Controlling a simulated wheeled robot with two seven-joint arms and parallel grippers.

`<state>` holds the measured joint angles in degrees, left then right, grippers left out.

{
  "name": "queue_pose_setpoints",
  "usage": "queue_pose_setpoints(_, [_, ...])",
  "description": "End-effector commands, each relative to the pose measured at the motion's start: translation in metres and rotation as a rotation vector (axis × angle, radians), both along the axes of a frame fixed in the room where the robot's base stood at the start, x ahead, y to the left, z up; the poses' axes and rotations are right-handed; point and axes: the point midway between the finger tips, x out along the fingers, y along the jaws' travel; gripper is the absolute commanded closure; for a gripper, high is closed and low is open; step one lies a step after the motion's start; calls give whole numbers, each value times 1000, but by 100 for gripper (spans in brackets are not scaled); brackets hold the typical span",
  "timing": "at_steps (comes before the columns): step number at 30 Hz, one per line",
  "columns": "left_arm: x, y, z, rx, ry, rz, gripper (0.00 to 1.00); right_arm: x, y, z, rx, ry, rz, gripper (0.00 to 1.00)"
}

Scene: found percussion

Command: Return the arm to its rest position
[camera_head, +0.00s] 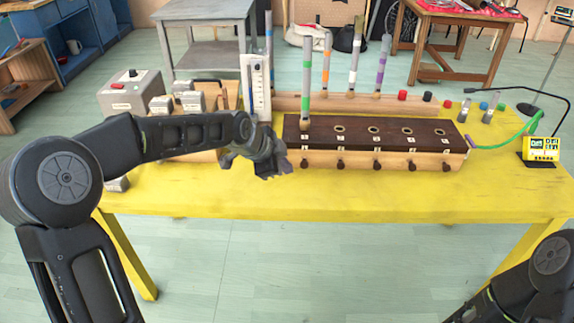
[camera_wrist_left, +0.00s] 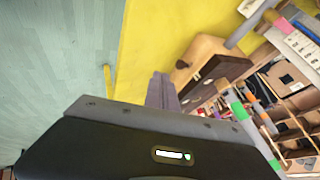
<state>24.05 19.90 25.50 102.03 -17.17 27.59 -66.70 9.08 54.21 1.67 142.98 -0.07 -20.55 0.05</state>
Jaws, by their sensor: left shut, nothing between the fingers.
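My left arm reaches in from the left of the head view, over the yellow table (camera_head: 400,205). My left gripper (camera_head: 280,170) is at the left end of the dark-topped wooden box (camera_head: 390,133), its fingers shut and empty. In the left wrist view the closed fingers (camera_wrist_left: 161,90) point toward the table edge and the box end (camera_wrist_left: 205,60). I cannot tell whether they touch the box. Part of my right arm shows at the lower right of the head view; its gripper is out of the picture.
A tube with green bands (camera_head: 307,80) stands in the box's leftmost hole. More banded tubes stand in a rack behind. Grey boxes (camera_head: 131,92) sit at the left. A yellow device (camera_head: 541,150) with a green cable is at the right. The table's front strip is clear.

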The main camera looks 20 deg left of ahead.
Motion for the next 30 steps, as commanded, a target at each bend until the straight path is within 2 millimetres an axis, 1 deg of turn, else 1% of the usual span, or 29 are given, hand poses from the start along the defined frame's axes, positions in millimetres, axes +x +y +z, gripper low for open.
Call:
queue_pose_setpoints(6, [0,-1,-2,-3,2,2,100,0,0,0,0,0,0,64])
queue_pose_setpoints(8, [-2,-3,-7,-14,11,9,100,0,0,0,0,0,0,64])
queue_pose_setpoints(10, [-5,-9,-19,-39,32,27,100,0,0,1,0,0,0,64])
queue_pose_setpoints(11, [-8,-13,-27,-56,47,39,100,0,0,1,0,0,0,64])
queue_pose_setpoints(14, [-21,-31,-63,-131,116,101,100,0,0,2,0,0,0,64])
queue_pose_setpoints(17, [-47,-56,-112,-232,221,202,100,0,0,4,0,0,0,64])
queue_pose_setpoints(18, [-62,-67,-134,-275,274,255,100,0,0,4,0,0,0,64])
queue_pose_setpoints(20, [-88,-84,-168,-339,358,345,100,0,0,6,0,0,0,64])
queue_pose_setpoints(21, [-109,-95,-191,-376,420,412,100,0,0,7,0,0,0,64])
queue_pose_setpoints(23, [-144,-109,-224,-426,513,525,100,0,0,8,0,0,0,64])
queue_pose_setpoints(24, [-170,-117,-243,-453,575,603,100,0,0,9,0,0,0,64])
queue_pose_setpoints(26, [-209,-125,-269,-481,659,725,100,0,0,10,0,1,0,64])
queue_pose_setpoints(27, [-235,-129,-283,-492,710,805,100,0,0,11,0,1,0,64])
queue_pose_setpoints(30, [-290,-132,-307,-502,804,981,100,0,0,12,0,1,0,64])
